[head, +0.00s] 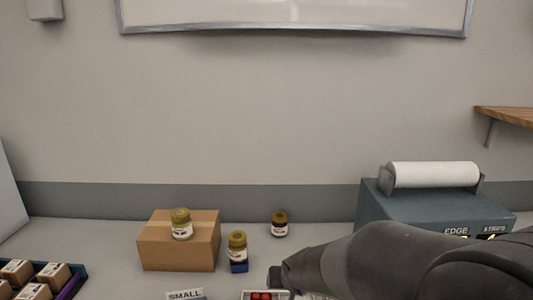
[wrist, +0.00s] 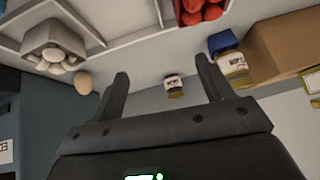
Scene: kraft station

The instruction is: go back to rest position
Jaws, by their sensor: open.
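My gripper (wrist: 163,72) is open, its two fingers spread apart with nothing held between them. In the head view my arm reaches in from the lower right, and its dark end (head: 276,277) is low near the middle, with most of the gripper hidden. In the wrist view a small jar with a label (wrist: 174,87) appears in the gap between the fingers, apart from them and farther off.
A grey machine with a white roll (head: 433,174) stands right. A divided tray (wrist: 118,41) holds red and white items. A brown egg-shaped item (wrist: 83,83) lies outside it.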

